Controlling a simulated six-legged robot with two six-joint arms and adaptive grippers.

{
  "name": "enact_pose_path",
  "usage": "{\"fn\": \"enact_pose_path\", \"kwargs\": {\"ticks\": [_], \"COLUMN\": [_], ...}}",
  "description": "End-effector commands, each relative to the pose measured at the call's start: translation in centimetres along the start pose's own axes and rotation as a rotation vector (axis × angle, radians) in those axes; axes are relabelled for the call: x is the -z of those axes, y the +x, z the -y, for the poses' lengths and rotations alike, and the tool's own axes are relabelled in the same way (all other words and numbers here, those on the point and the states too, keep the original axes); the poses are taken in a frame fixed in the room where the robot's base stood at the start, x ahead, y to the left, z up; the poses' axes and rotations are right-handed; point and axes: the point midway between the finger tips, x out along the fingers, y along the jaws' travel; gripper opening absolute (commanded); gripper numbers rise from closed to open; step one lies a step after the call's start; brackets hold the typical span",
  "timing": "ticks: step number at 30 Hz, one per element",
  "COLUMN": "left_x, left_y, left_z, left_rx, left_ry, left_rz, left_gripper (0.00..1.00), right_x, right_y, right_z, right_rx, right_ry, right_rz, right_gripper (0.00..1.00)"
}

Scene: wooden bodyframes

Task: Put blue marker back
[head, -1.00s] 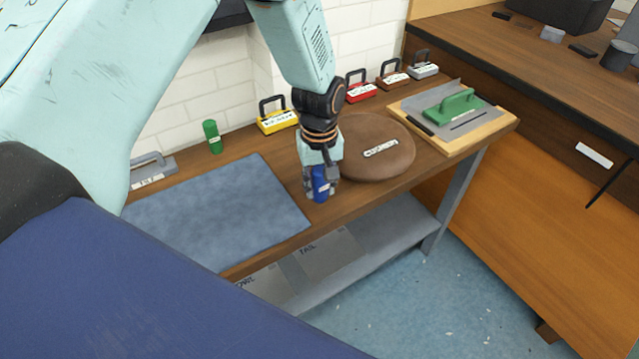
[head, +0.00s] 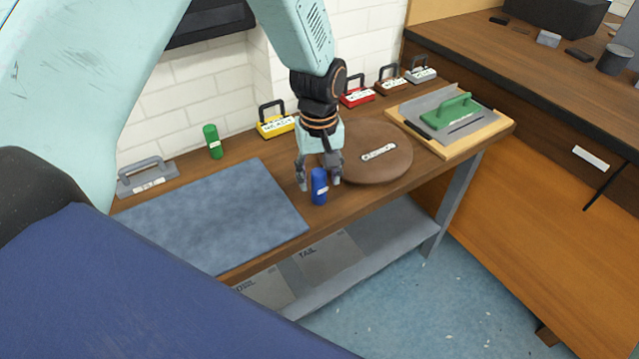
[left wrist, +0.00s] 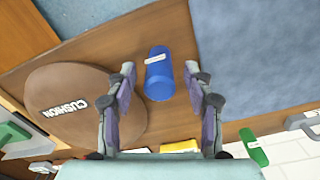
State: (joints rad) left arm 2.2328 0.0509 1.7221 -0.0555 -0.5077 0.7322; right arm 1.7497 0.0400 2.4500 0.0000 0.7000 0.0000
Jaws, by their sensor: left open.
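The blue marker (head: 319,187) stands upright on the wooden table, near its front edge, between the blue-grey mat and the brown cushion. My left gripper (head: 319,184) is open just behind the marker. In the left wrist view the marker (left wrist: 158,74) shows beyond and between the spread fingers of the left gripper (left wrist: 163,82), with gaps on both sides. A green marker (head: 213,142) stands upright at the back of the table, left of the yellow block. My right gripper is not in view.
The blue-grey mat (head: 215,220) lies left of the marker. The round cushion (head: 385,165) is close on the right. Yellow (head: 277,126), red (head: 357,97) and other handled blocks line the wall. A board with a green-handled tool (head: 453,108) lies at the right end.

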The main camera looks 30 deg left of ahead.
Motion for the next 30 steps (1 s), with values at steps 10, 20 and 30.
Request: {"fn": "enact_pose_path", "kwargs": {"ticks": [10, 20, 30], "left_x": [0.1, 0.0, 0.0], "left_y": [-6.7, -8.2, -8.1], "left_z": [0.0, 0.0, 0.0], "left_rx": [-0.002, 0.0, 0.0], "left_ry": [0.0, -0.001, -0.001], "left_rz": [-0.002, 0.001, 0.0], "left_gripper": [0.52, 0.52, 0.52], "right_x": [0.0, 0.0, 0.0], "right_y": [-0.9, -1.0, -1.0], "right_z": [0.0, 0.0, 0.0], "right_rx": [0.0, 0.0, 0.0], "right_ry": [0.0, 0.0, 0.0], "right_rz": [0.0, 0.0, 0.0], "right_gripper": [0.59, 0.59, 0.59]}}
